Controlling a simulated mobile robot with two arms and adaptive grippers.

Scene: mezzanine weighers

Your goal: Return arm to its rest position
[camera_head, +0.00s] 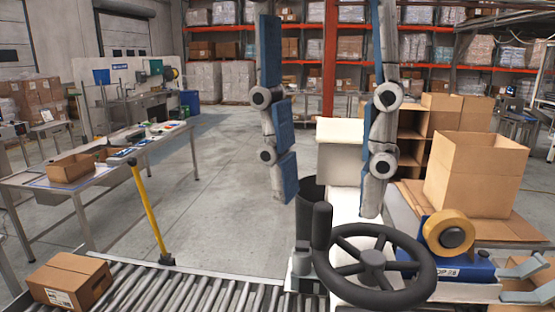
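My two blue and grey arms stand near upright in the middle of the head view, side by side with a clear gap between them. My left arm (281,133) is on the left of the pair, and its lower end is near a dark cylinder. My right arm (380,130) runs out of the top edge of the picture. I cannot make out the fingertips of either gripper clearly. Nothing is seen held by either arm.
A machine with a black handwheel (373,257) and a tape roll (449,232) stands close in front. A closed carton (68,281) sits on the roller conveyor (190,292). An open carton (476,174) is at the right, and a workbench (110,155) at the left.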

